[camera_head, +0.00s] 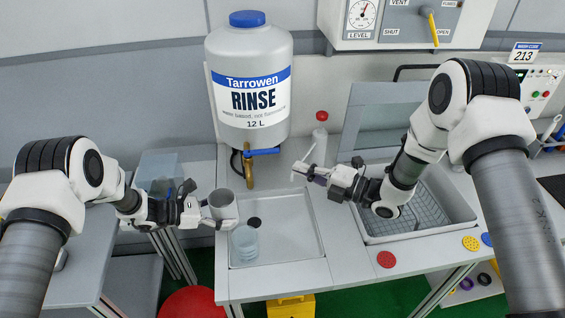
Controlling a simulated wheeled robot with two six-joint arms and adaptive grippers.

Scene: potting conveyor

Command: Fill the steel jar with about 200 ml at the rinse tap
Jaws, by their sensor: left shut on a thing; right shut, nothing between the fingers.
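The grey steel jar (222,204) is upright in my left gripper (207,214), which is shut on it over the left edge of the shallow tray. The brass rinse tap (249,172), with a blue lever (262,152), is under the white Tarrowen RINSE container (248,85). The jar is a little below and left of the spout, not clearly under it. The inside of the jar is too small to judge for liquid.
A clear cup (244,244) stands in the tray (300,250), by a dark round spot. A sink with a grid (450,205) is at the right. A red disc (386,259) lies on the front counter. A control panel (400,20) hangs above.

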